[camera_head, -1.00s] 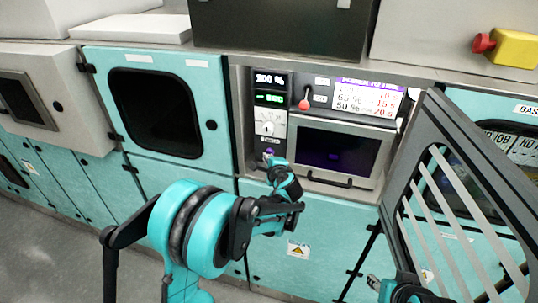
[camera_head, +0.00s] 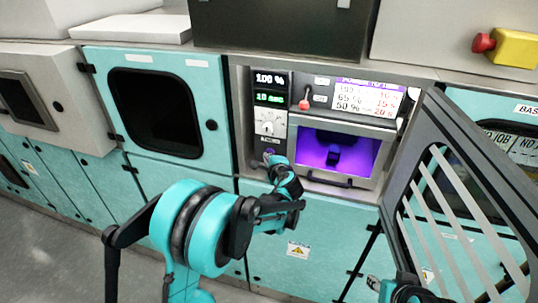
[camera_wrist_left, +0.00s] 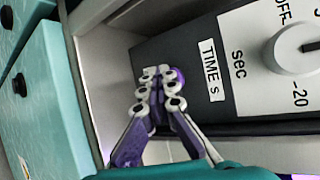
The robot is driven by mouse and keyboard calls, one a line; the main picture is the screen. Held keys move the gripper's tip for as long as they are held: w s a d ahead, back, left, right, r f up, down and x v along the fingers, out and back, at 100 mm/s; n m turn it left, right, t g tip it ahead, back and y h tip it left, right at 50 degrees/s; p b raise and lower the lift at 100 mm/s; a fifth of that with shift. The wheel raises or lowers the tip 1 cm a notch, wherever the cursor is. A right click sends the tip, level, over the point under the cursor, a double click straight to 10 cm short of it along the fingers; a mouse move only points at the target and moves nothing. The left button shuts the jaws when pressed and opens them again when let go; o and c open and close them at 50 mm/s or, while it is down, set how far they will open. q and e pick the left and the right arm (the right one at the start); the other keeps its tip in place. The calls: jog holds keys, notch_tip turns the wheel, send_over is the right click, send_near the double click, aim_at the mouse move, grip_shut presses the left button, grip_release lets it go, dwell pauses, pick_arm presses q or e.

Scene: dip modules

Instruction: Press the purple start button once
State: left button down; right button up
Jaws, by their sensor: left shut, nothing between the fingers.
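The purple start button (camera_wrist_left: 179,76) shows partly in the left wrist view, just behind my left fingertips, which cover much of it. In the head view a small purple spot of it (camera_head: 270,151) shows below the white dial. My left gripper (camera_wrist_left: 160,82) is shut and empty, its fingertips at the button. I cannot tell whether they touch it. In the head view the left gripper (camera_head: 267,158) is in front of the panel's lower end. My right gripper (camera_head: 376,284) is only partly in view at the bottom edge, and its jaws are unclear.
The chamber window (camera_head: 335,152) glows purple with a dark shape inside. The displays (camera_head: 270,79) read 100 % and about 10 sec. A red-knobbed lever (camera_head: 305,102) is above the window. An open striped door (camera_head: 480,190) stands at right. A yellow box with a red button (camera_head: 511,47) is at upper right.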

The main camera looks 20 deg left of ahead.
pick_arm(q)
jog(key=shift+s, duration=0.95)
jog(key=shift+s, duration=0.5)
jog(key=shift+s+a+b, duration=0.1)
jog(key=shift+s+b, duration=0.25)
jog(key=shift+s, duration=1.65)
jog(key=shift+s, duration=0.1)
